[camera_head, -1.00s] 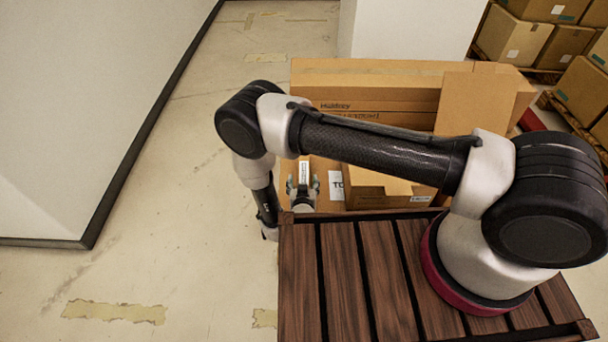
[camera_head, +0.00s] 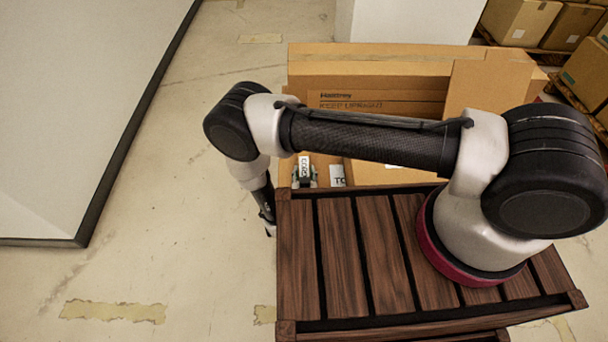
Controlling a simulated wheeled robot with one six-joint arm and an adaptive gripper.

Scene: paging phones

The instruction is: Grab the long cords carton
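Most of this carton is hidden.
A big open cardboard box (camera_head: 370,68) stands behind the deck. A white wall (camera_head: 80,110) is at left, with clear floor (camera_head: 190,230) between. Stacked cartons (camera_head: 520,22) are at back right.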

